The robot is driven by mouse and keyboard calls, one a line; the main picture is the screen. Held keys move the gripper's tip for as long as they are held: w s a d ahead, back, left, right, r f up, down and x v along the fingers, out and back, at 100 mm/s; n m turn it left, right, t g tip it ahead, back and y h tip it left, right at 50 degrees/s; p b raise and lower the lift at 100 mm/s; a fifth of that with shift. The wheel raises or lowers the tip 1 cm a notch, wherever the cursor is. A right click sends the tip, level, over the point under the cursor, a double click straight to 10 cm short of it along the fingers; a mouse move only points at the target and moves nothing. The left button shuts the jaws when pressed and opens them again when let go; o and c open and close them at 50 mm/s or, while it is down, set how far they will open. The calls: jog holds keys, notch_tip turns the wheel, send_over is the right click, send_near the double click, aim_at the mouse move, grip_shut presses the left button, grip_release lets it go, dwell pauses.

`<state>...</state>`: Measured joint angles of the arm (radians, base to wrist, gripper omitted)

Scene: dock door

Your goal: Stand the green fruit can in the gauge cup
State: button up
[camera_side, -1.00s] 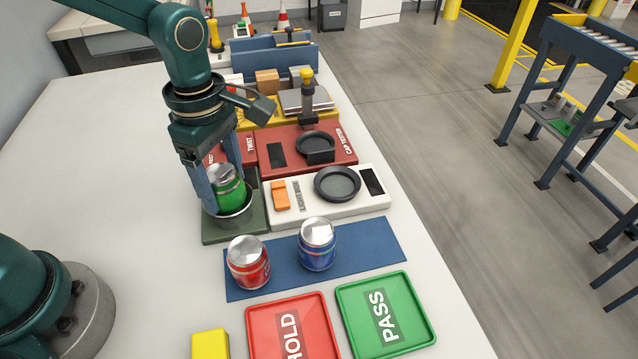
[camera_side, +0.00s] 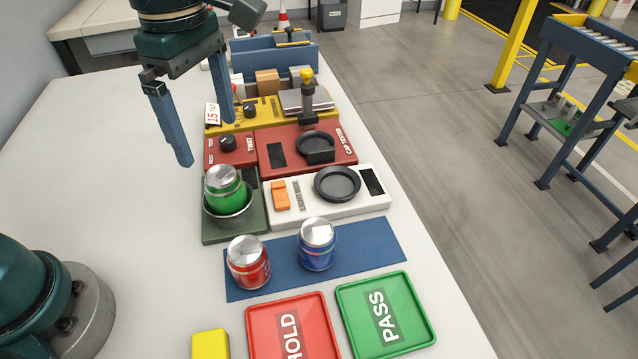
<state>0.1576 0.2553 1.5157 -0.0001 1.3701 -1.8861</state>
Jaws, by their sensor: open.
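The green fruit can (camera_side: 226,188) stands in the gauge cup (camera_side: 229,217), a grey metal cup on a dark green base. Its silver top faces up, and it looks upright or very slightly tilted. Its lower end is hidden inside the cup. My gripper (camera_side: 209,143) is open and empty, above and behind the can, with its two blue fingers wide apart and clear of it.
A red can (camera_side: 248,262) and a blue can (camera_side: 317,244) stand on a blue mat (camera_side: 370,252). A white scale (camera_side: 345,204) and a red cap tester (camera_side: 345,153) lie beside and behind the cup. Red HOLD (camera_side: 262,325) and green PASS (camera_side: 420,325) trays lie in front. The left tabletop is clear.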

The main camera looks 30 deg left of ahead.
jog(key=s+a+m+t, duration=0.2)
jog(key=s+m, duration=0.3)
jog(key=m, duration=0.5)
jog(key=s+a+m+t, duration=0.2)
jog(key=s+m, duration=0.3)
jog(key=m, duration=0.4)
jog(key=shift+s+a+m+t, duration=0.15)
jog(key=shift+s+m+t, duration=0.2)
jog(key=shift+t, duration=0.45)
jog(key=shift+f, duration=0.1)
